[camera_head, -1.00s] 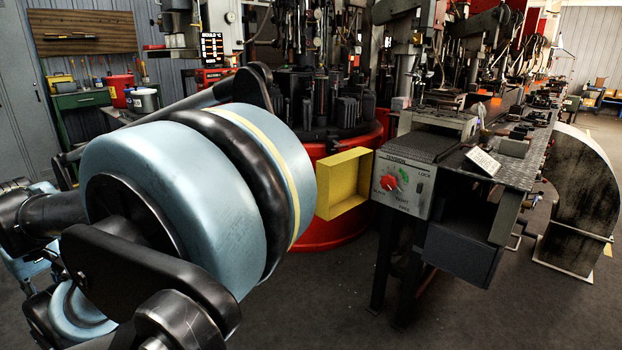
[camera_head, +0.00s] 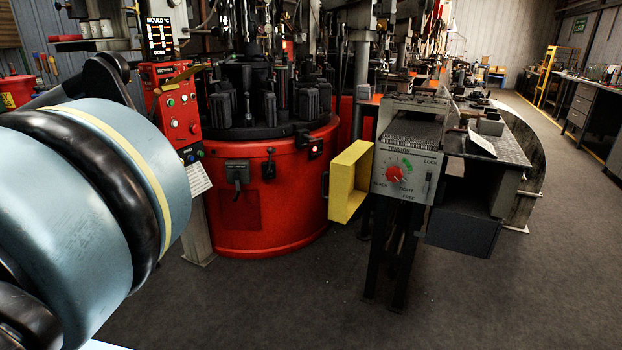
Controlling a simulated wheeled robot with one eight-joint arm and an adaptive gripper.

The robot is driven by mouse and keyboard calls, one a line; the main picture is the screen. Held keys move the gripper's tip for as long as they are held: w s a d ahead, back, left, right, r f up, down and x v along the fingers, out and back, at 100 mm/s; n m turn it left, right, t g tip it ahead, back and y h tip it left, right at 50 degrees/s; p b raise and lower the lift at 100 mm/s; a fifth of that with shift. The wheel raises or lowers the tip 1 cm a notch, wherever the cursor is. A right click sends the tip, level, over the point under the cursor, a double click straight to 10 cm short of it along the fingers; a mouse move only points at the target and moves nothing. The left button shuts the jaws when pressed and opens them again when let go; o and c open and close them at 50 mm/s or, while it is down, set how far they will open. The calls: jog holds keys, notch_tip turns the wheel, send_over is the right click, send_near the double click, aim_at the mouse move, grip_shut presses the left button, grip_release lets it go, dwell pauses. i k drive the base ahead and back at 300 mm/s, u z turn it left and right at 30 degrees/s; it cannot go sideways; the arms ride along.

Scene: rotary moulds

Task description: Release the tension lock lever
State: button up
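The tension panel (camera_head: 385,186) is a pale grey box front on the near end of the bench, right of centre. It carries a red knob (camera_head: 396,174) with a green-marked dial. On its right side a small dark upright lever (camera_head: 429,184) sits below the word LOCK. It is too small to tell its exact position. My gripper is not in view. Only thick blue and black links of my arm show at the left, well apart from the panel.
A yellow open box (camera_head: 349,182) juts out just left of the panel. The large red round machine base (camera_head: 262,200) stands behind it, with a red control box (camera_head: 180,115) at its left. A dark grey bin (camera_head: 462,232) hangs right of the panel. The floor in front is clear.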

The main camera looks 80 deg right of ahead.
aim_at(429, 176)
jog(key=z, duration=0.05)
jog(key=i, duration=0.8)
jog(key=z, duration=4.1)
jog(key=i, duration=1)
jog(key=u, duration=0.2)
